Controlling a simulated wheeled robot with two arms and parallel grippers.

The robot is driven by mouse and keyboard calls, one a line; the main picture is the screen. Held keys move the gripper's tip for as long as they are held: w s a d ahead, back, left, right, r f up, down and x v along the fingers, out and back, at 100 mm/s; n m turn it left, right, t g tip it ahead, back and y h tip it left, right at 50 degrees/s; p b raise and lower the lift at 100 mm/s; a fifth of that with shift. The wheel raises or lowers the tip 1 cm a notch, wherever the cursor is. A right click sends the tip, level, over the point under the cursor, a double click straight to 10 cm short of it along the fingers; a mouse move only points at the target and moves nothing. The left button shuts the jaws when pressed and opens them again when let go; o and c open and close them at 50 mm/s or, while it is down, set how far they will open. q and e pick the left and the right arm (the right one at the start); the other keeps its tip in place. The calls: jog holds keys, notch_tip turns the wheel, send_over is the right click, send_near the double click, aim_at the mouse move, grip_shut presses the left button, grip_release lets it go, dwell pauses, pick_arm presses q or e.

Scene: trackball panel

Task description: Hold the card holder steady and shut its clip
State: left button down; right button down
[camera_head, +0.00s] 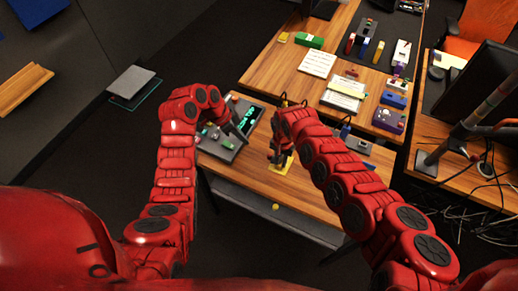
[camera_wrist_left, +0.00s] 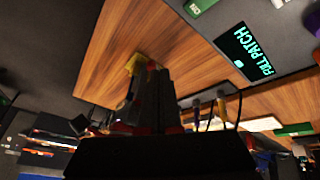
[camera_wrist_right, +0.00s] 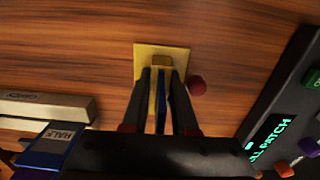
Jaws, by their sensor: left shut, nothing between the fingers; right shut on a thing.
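What looks like the card holder is a yellow base plate (camera_wrist_right: 146,60) with a tan block (camera_wrist_right: 160,61) on it and a narrow blue piece (camera_wrist_right: 160,103) above it. My right gripper (camera_head: 281,158) is over the yellow base and is shut on the blue piece; its fingers flank it in the right wrist view. A red ball (camera_wrist_right: 196,85) shows beside the right finger; I cannot tell whether it belongs to the clip. My left gripper (camera_head: 241,135) is shut and empty, over the panel left of the holder. The clip's position is not clear.
A dark panel (camera_head: 213,147) with coloured keys and a green-lit screen (camera_wrist_left: 245,52) lies left of the holder. A pale box (camera_wrist_right: 50,105) and a blue item (camera_wrist_right: 50,143) lie on the other side. Bare wood (camera_wrist_right: 80,50) surrounds the base.

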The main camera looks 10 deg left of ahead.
pick_arm(q)
jog(key=f+n+t, duration=0.1)
jog(key=f+n, duration=0.1)
jog(key=n, duration=0.1)
jog(key=d+f+n+t, duration=0.1)
jog(key=f+n, duration=0.2)
jog(key=f+n+h, duration=0.1)
jog(key=f+n, duration=0.1)
jog(key=n, duration=0.1)
jog(key=shift+w+d+f+t, duration=0.3)
jog(key=shift+d+f+t, duration=0.05)
jog(key=shift+t, duration=0.05)
jog(key=d, duration=0.3)
jog(key=shift+s+f, duration=0.2)
jog(key=shift+s+d, duration=0.1)
jog(key=shift+d, duration=0.45)
